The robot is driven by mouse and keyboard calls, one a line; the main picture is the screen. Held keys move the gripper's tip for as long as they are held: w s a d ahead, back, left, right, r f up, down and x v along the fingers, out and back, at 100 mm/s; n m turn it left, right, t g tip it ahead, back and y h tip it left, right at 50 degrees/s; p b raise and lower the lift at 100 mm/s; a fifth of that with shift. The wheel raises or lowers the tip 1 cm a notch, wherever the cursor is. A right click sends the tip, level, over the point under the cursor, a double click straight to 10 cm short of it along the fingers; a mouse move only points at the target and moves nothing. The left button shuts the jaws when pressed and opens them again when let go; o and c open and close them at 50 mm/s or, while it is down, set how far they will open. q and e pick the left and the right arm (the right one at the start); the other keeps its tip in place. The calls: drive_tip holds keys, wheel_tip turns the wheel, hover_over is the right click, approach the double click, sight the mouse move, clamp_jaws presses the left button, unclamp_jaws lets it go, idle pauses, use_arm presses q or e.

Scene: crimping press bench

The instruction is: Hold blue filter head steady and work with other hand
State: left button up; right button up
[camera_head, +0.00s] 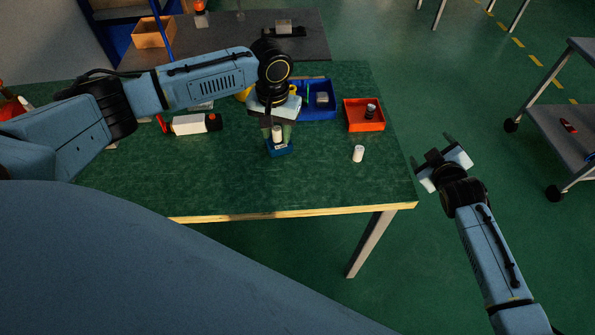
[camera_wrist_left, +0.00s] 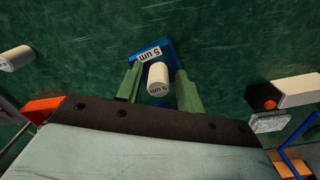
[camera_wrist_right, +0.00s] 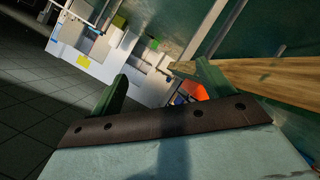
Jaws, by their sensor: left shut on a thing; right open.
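The blue filter head (camera_head: 279,149) is on the green bench; in the left wrist view (camera_wrist_left: 147,52) its label reads "5 um". A white cartridge (camera_head: 277,132) stands up at the blue head, between my left fingers; its end also reads "5 um" in the left wrist view (camera_wrist_left: 158,77). My left gripper (camera_head: 280,136) is over the head from above, its green fingers shut on it. My right gripper (camera_head: 434,152) is open and empty, off the bench's right edge.
An orange-red bin (camera_head: 364,126) holds a small dark item. A blue tray (camera_head: 317,114) with parts is beside it. A white block with a black end (camera_head: 188,124) lies at left. The bench front (camera_head: 290,211) is clear. A grey cart (camera_head: 565,125) stands at right.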

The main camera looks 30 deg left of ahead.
drive_tip(key=s+a+r+n+y, duration=0.2)
drive_tip(key=s+a+r+n, duration=0.3)
drive_tip(key=a+n, duration=0.45)
drive_tip(key=s+a+r+n+y, duration=0.25)
drive_tip(key=a+r+n, duration=0.35)
drive_tip(key=a+n, duration=0.3)
drive_tip(key=s+a+n+g, duration=0.1)
drive_tip(key=s+a+n, duration=0.45)
drive_tip(key=s, duration=0.25)
drive_tip(key=n+g, duration=0.2)
drive_tip(key=n, duration=0.5)
approach(282, 148)
drive_tip(key=shift+w+y+v, duration=0.2)
drive_tip(key=shift+y+v, duration=0.05)
drive_tip(key=shift+v, duration=0.9)
drive_tip(key=shift+d+f, duration=0.1)
drive_tip(key=shift+f, duration=0.05)
drive_tip(key=shift+w+a+f, duration=0.15)
drive_tip(key=shift+a, duration=0.05)
drive_tip(key=shift+x, duration=5.55)
drive_tip(key=shift+c, duration=0.3)
